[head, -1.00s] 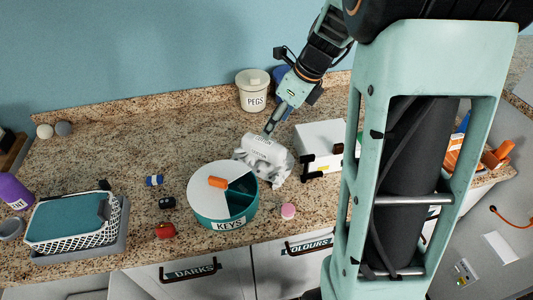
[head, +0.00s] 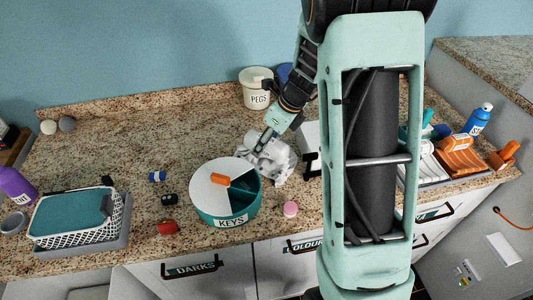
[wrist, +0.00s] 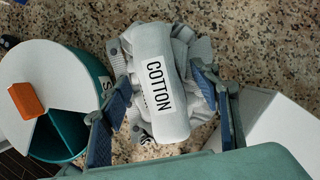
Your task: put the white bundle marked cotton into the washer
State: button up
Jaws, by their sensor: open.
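The white bundle marked COTTON (wrist: 160,85) lies on the granite counter, right of the round keys tin. It shows in the head view (head: 268,158), partly hidden by my gripper. My gripper (wrist: 166,105) is open, with one finger on each side of the bundle in the wrist view. In the head view my gripper (head: 266,142) points down at the bundle. I cannot tell whether the fingers touch it. The washer cannot be made out in these frames.
The teal keys tin (head: 224,215) stands close left of the bundle, and a white box (head: 311,148) close right. A pegs tub (head: 256,88) stands behind. A pink round item (head: 290,209) lies in front.

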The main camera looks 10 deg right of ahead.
jog(key=shift+f, duration=0.25)
dwell(0.5)
grip_shut()
dwell(0.5)
